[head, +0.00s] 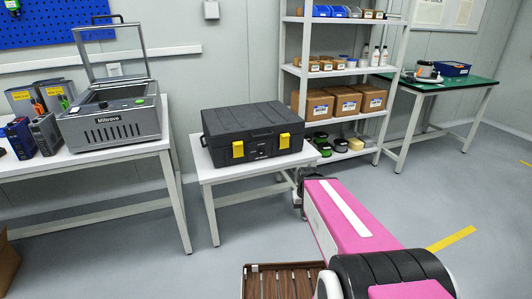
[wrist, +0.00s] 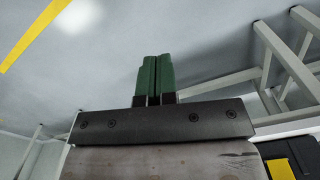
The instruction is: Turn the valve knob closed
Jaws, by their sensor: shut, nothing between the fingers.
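I cannot make out a valve knob in either view. My gripper shows in the wrist view (wrist: 154,62), where its two green fingers are side by side, shut with nothing between them. In the head view my pink and white arm reaches forward from the lower right, and its far end is beside the small white table's right side. The gripper's fingers cannot be made out there. In the wrist view the fingers point toward bare grey floor, touching nothing.
A black case (head: 254,132) with yellow latches sits on a small white table (head: 205,172). Left, a grey machine (head: 110,118) with a raised lid frame stands on a white bench. Behind are white shelves (head: 338,71) with boxes and a green-topped table (head: 456,89). Floor ahead is clear.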

